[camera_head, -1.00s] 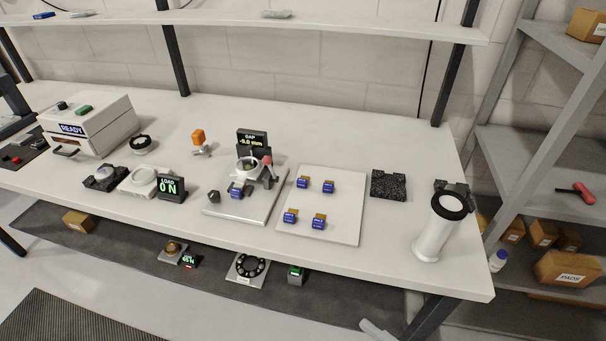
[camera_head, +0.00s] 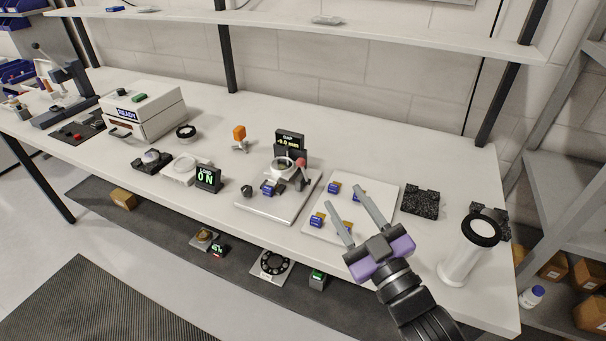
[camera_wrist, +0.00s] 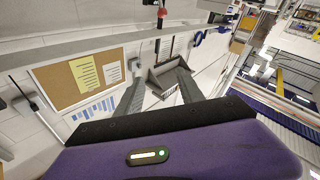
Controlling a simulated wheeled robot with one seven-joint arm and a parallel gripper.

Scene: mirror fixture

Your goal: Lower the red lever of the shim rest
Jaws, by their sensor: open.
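The shim rest (camera_head: 262,207) is a light plate on the bench with a ring, a blue block and a gap display (camera_head: 290,140) reading about -9.0 mm. Its red lever (camera_head: 300,164) has a red knob standing up at the right side of the ring. My gripper (camera_head: 347,213) is open and empty. It hangs in front of and to the right of the shim rest, over the white mat with the blue blocks in the picture. The wrist view shows the open fingers (camera_wrist: 155,88) pointing toward the wall and a board; the lever cannot be made out there.
A white mat (camera_head: 378,188) holds several blue blocks, partly hidden by my gripper. A black textured block (camera_head: 420,201) and a white cylinder with a black ring (camera_head: 467,252) stand to the right. A load display (camera_head: 208,179) stands left of the rest. A shelf (camera_head: 350,31) runs above.

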